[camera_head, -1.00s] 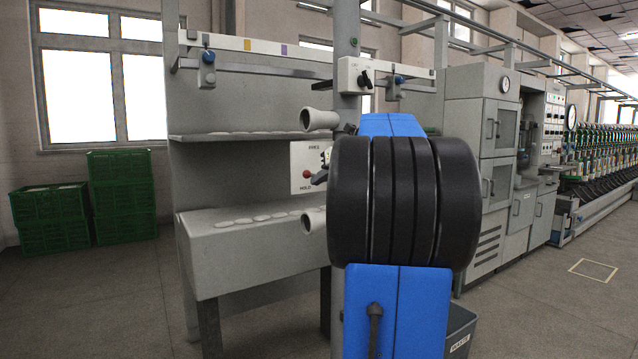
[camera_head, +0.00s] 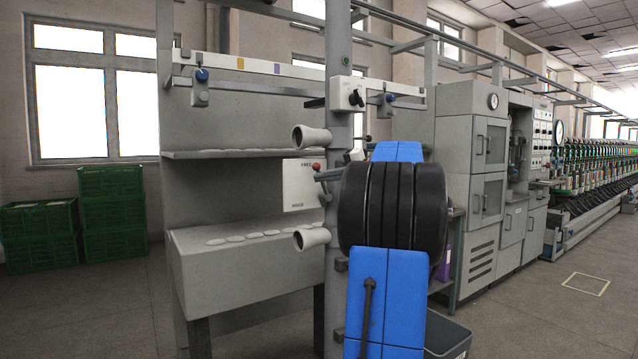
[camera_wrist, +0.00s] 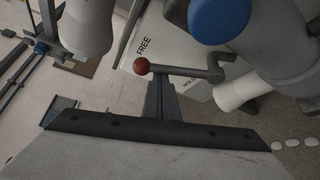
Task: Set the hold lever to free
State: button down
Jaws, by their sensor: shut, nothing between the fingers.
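The hold lever has a red ball knob (camera_head: 316,166) and a grey arm, and stands in front of a white plate (camera_head: 298,190) marked FREE at the top and HOLD at the bottom. In the head view the knob is level with the word FREE. In the wrist view the knob (camera_wrist: 141,66) lies beside FREE, and the lever arm (camera_wrist: 185,71) runs right to its pivot. My gripper (camera_wrist: 160,82) is shut and empty, its tips right at the lever arm near the knob; I cannot tell whether they touch. My blue and black arm hides most of the gripper in the head view.
Grey cone-shaped parts (camera_head: 311,137) and (camera_head: 311,238) stick out from the post above and below the lever. A switch box (camera_head: 347,94) sits higher on the post. A shelf (camera_head: 240,153) lies left. Open floor (camera_head: 540,315) is at right.

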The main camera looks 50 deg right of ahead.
jog(key=shift+s+d+r+m+t+y, duration=0.1)
jog(key=shift+d+r+m+t+y, duration=0.15)
jog(key=shift+d+m, duration=0.3)
jog(key=shift+s+d+r+m+t+y, duration=0.1)
jog(key=shift+d+m+t+y, duration=0.2)
jog(key=shift+d+m, duration=0.2)
jog(key=shift+a, duration=0.2)
